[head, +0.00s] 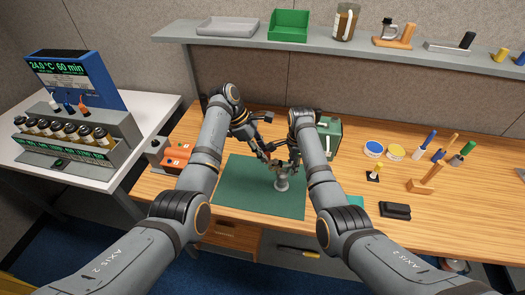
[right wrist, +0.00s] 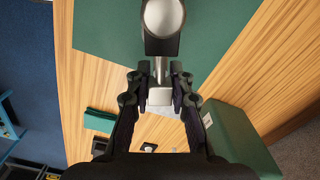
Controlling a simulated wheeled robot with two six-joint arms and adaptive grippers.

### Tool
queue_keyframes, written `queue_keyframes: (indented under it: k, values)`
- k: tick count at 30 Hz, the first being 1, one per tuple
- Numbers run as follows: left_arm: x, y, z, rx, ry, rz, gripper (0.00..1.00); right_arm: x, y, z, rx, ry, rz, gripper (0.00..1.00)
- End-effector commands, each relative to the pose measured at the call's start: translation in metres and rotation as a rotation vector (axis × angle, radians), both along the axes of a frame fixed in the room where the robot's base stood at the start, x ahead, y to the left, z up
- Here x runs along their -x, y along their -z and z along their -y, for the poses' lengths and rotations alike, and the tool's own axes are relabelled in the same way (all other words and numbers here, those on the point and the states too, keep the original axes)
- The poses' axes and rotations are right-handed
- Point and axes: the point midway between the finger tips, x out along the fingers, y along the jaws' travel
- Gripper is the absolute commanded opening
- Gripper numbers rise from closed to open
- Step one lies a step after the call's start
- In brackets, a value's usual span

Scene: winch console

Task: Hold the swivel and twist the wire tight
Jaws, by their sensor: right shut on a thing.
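A grey metal swivel fitting (head: 282,182) stands on the green mat (head: 240,192) at the middle of the bench. In the right wrist view, my right gripper (right wrist: 160,92) is shut on a narrow grey metal part of the swivel (right wrist: 160,68), below a rounded light-grey end. In the head view my right gripper (head: 288,165) is just above the fitting. My left gripper (head: 268,154) is beside it on the left, close to my right one; its fingers are too small and overlapped to read. I cannot make out the wire.
A dark green box (head: 328,136) stands behind my right arm. Orange items (head: 177,156) sit at the left. A shelf (head: 350,47) runs above; the mat's front is clear.

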Motion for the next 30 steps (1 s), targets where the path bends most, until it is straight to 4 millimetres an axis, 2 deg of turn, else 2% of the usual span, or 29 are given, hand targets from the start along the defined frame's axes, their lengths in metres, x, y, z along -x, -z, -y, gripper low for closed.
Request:
queue_keyframes:
  k: [1,4,14,30]
  values:
    - [0.0,0.0,0.0,0.0,0.0,0.0,0.32,-0.001,-0.001,0.0,0.001,0.0,0.002,0.0]
    - [0.0,0.0,0.0,0.0,0.0,0.0,0.45,-0.001,-0.001,0.0,0.001,0.0,0.002,0.0]
    - [0.0,-0.003,0.0,0.0,0.0,0.001,0.45,-0.001,-0.001,0.0,0.001,0.0,0.002,0.0]
    - [-0.001,-0.053,0.0,0.001,0.0,0.002,0.45,-0.001,-0.001,0.0,0.001,0.0,0.002,0.0]
